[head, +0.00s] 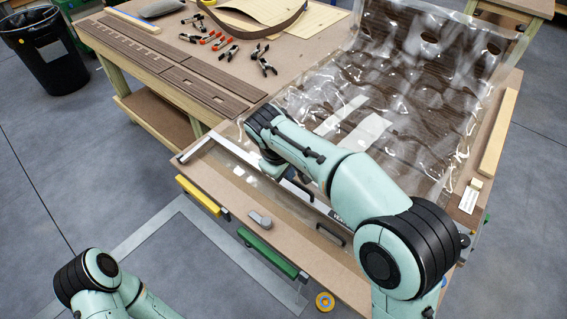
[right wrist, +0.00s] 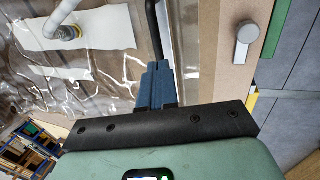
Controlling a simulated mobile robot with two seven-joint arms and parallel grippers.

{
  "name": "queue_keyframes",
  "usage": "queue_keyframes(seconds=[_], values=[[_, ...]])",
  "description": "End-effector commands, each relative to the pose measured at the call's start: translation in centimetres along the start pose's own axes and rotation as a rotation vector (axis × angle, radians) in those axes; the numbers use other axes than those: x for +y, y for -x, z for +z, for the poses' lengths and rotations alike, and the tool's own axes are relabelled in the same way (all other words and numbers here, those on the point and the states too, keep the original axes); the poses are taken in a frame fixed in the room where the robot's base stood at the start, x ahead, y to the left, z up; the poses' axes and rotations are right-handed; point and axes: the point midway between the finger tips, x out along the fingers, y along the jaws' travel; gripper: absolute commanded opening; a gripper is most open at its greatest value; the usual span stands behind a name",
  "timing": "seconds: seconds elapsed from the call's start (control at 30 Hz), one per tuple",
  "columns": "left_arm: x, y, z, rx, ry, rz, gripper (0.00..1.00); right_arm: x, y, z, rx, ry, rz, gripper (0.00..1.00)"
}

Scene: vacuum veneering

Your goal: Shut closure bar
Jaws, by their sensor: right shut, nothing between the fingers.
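The closure bar (head: 197,148) is a pale metal bar along the front edge of the clear vacuum bag (head: 425,95). It runs diagonally, and my right arm hides part of it. A dark handle (head: 300,190) shows beside my right gripper in the head view. In the right wrist view, the black handle (right wrist: 153,28) rises just beyond the blue fingertips of my right gripper (right wrist: 157,68). These fingers are shut together with nothing between them. Whether they touch the handle I cannot tell. My left arm shows at the lower left, but its gripper is out of view.
A grey lever (head: 260,219) sits on the front board; it also shows in the wrist view (right wrist: 245,36). Yellow (head: 199,195) and green (head: 267,252) handles line the front edge. Clamps (head: 225,42) and brown slats (head: 165,62) lie behind. A hose fitting (right wrist: 66,32) stands on the bag.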

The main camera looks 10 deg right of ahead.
Motion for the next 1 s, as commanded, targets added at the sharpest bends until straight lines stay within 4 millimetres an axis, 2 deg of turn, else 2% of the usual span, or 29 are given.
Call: queue_keyframes(seconds=[0.03, 0.2, 0.6, 0.8, 1.0], values=[[-0.1, -0.1, 0.0, -0.001, 0.000, 0.000, 0.00, 0.0, -0.8, 0.0, -0.002, 0.000, 0.000, 0.00], [-0.1, -0.2, 0.1, -0.001, 0.000, 0.000, 0.00, 0.0, -2.2, 0.0, -0.002, 0.000, 0.000, 0.00], [-0.1, -0.2, 0.1, -0.001, 0.000, 0.000, 0.00, 0.1, -2.4, 0.0, 0.000, -0.001, 0.000, 0.00], [-0.1, -0.3, 0.1, -0.001, 0.001, -0.001, 0.00, 0.7, -4.2, 0.0, -0.001, -0.002, -0.001, 0.00], [-0.1, -0.3, 0.1, -0.002, 0.001, -0.001, 0.00, 0.7, -4.4, 0.0, -0.001, -0.001, 0.000, 0.00]])
